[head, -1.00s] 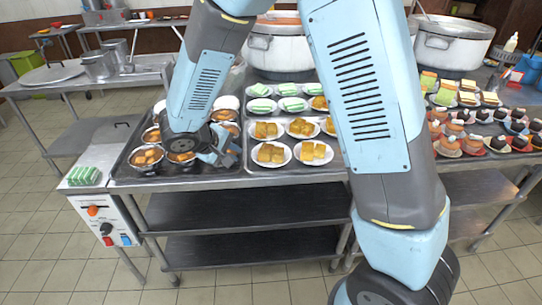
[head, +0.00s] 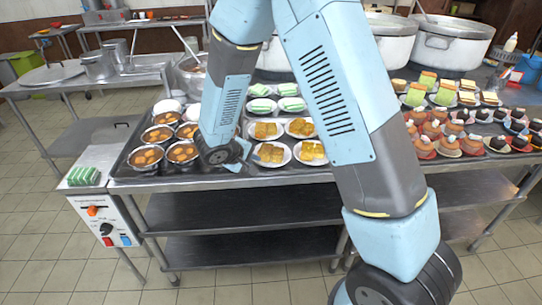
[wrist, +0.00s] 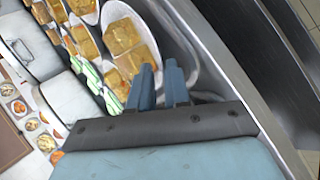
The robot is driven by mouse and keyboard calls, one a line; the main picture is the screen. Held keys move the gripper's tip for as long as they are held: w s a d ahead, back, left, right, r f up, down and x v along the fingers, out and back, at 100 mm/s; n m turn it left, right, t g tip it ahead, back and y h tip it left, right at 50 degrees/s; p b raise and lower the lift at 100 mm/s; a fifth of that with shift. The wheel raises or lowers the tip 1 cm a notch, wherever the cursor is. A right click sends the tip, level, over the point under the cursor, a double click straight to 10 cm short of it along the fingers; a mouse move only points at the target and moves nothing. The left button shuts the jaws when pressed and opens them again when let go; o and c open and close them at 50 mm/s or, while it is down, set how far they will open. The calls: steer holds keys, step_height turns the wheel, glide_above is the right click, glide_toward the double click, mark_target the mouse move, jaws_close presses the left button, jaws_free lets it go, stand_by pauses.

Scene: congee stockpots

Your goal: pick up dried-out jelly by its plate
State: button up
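Several white plates of yellow jelly cubes stand on the dark counter tray. The front-left jelly (head: 270,153) looks darker and more mottled in the head view, but I cannot be sure it is the dried-out one. Its white plate (head: 286,160) is nearest my gripper (head: 242,166), which is low beside its left edge. In the wrist view, my gripper (wrist: 160,68) has two blue fingers with a narrow gap between them and nothing clearly held. A plate's rim (wrist: 153,38) with jelly cubes (wrist: 130,60) lies just beyond the fingertips. Whether they touch the rim is unclear.
Metal bowls of brown food (head: 146,157) stand to the left. Another jelly plate (head: 311,153) is close on the right. Green-and-white pieces on plates (head: 262,106) are behind. Large pots (head: 452,42) line the back; desserts (head: 450,145) fill the right.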

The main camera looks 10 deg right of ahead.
mark_target(271, 155)
steer(key=shift+x, duration=1.4)
jaws_close()
